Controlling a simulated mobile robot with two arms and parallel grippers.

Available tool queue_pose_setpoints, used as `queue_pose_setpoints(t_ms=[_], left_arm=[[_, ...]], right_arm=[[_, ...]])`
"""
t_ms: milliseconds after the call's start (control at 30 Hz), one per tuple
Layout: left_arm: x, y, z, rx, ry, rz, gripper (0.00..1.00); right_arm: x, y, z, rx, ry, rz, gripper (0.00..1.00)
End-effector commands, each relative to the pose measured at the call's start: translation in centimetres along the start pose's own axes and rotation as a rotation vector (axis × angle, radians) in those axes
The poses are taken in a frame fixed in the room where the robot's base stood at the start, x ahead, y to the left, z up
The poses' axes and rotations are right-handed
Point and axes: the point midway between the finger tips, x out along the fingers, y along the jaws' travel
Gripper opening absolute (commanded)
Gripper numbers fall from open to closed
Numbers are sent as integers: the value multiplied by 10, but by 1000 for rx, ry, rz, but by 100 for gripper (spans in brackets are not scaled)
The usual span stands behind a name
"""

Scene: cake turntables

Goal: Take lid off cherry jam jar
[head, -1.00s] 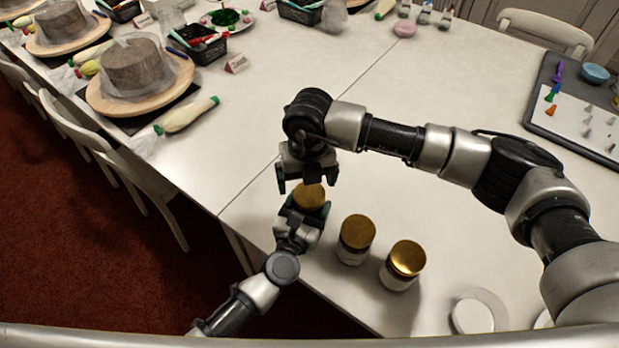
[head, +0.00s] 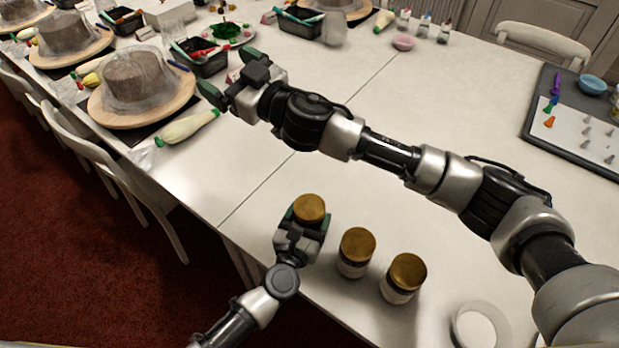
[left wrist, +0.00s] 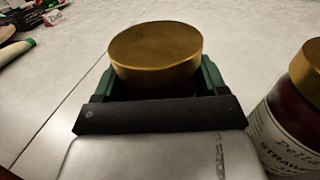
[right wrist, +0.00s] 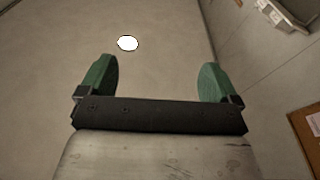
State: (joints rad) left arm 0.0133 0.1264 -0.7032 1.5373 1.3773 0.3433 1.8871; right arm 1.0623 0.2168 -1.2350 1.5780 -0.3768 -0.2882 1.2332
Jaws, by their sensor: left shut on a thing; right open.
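A jam jar with a gold lid (head: 309,208) stands near the table's front edge. My left gripper (head: 301,222) is shut around its body below the lid. In the left wrist view the gold lid (left wrist: 155,55) sits on the jar above the green fingers (left wrist: 157,85); the jar's label is hidden. My right gripper (head: 228,78) is open and empty, up and to the left of the jar, clear of it. In the right wrist view its two green fingers (right wrist: 158,82) are spread apart with nothing between them, facing the ceiling.
Two more gold-lidded jars (head: 356,252) (head: 404,278) stand just right of the held jar; the nearer one's label begins "STRAW" in the left wrist view (left wrist: 292,125). Cake turntables (head: 140,108) and a piping bag (head: 187,128) lie left. The middle tabletop is clear.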

Motion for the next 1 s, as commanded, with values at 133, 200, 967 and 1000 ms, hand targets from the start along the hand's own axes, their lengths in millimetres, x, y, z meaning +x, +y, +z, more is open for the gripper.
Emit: queue_pose_setpoints(t_ms=[133, 200, 967, 1000], left_arm=[[0, 0, -1, 0, 2, 0, 6], [0, 0, -1, 0, 2, 0, 6], [0, 0, -1, 0, 2, 0, 6], [0, 0, -1, 0, 2, 0, 6]], right_arm=[[-8, 36, 32, 286, -180, 255, 93], [-16, 47, 51, 413, -287, 366, 93], [-185, -19, 146, 972, -1579, 882, 93], [-186, -20, 147, 971, -1591, 883, 93]])
